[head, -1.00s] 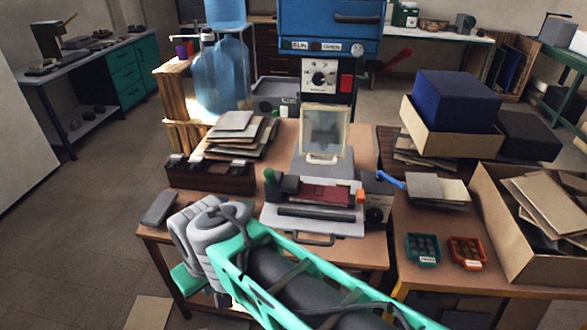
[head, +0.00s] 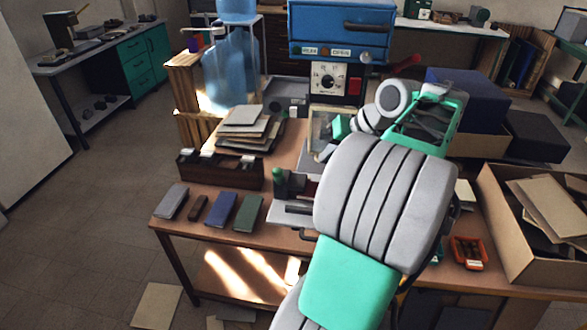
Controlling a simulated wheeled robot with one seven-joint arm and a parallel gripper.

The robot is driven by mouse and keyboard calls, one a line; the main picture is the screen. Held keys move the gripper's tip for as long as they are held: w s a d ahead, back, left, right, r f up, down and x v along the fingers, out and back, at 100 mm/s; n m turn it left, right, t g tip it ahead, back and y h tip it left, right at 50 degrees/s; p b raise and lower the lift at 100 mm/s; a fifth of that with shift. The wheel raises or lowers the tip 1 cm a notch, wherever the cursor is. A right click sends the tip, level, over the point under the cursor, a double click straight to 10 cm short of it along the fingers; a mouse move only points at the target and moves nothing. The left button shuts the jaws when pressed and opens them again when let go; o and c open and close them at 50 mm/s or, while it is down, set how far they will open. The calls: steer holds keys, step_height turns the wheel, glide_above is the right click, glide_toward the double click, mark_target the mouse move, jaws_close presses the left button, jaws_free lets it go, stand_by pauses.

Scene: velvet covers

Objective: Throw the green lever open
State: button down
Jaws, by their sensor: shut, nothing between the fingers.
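The green lever (head: 279,178) stands at the left side of the grey bench machine on the brown table. Its green grip points up. My arm reaches across the right half of the head view and hides most of the machine, including its right side. The teal and grey end of my arm, with my gripper (head: 341,128), is over the back of the machine, to the right of and beyond the green lever, apart from it. The fingertips are too small and hidden to make out clearly; my gripper appears to hold nothing.
A dark box (head: 222,170) and stacked boards (head: 247,128) lie left of the machine. Several small books lie along the table's front left. An open carton (head: 530,260) is at right.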

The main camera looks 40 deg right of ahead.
mark_target(279, 178)
steer(key=w+a+f, duration=0.4)
steer(key=w+f, duration=0.4)
steer(key=shift+w+f, duration=0.15)
steer(key=shift+w, duration=0.1)
steer(key=shift+a, duration=0.1)
stand_by(0.6)
